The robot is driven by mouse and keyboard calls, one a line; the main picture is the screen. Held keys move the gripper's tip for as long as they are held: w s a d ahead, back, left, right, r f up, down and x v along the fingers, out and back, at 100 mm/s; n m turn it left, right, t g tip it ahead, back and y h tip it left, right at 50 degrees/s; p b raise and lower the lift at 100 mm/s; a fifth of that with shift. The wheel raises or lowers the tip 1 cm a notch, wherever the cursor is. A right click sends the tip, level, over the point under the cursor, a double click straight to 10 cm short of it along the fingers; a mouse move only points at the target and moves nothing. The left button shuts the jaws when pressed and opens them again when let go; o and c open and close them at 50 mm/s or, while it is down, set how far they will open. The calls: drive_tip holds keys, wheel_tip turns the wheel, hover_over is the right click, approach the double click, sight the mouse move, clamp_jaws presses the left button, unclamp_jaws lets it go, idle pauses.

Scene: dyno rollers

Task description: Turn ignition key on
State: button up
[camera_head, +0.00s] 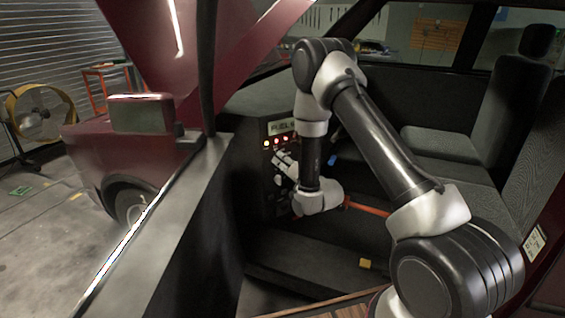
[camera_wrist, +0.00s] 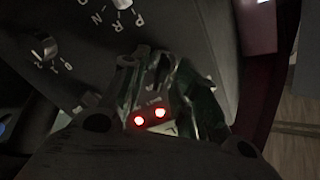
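In the wrist view, my gripper (camera_wrist: 149,66) points at the dark dashboard panel (camera_wrist: 190,40), its fingertips a little apart. Nothing is clearly held between them. A silver rotary knob (camera_wrist: 45,48) with small white marks around it sits on the panel to the left of the fingers; it may be the ignition switch, but the marks are too blurred to read. No key shows clearly.
A second knob (camera_wrist: 122,3) with letters P, R, N is at the top of the wrist view. Two red lights (camera_wrist: 149,116) glow between the gripper's fingers. In the head view, the open car door (camera_head: 150,230) stands left of my arm and grey seats (camera_head: 450,150) lie right.

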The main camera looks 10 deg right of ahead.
drive_tip(key=v, duration=1.1)
drive_tip(key=shift+s, duration=0.1)
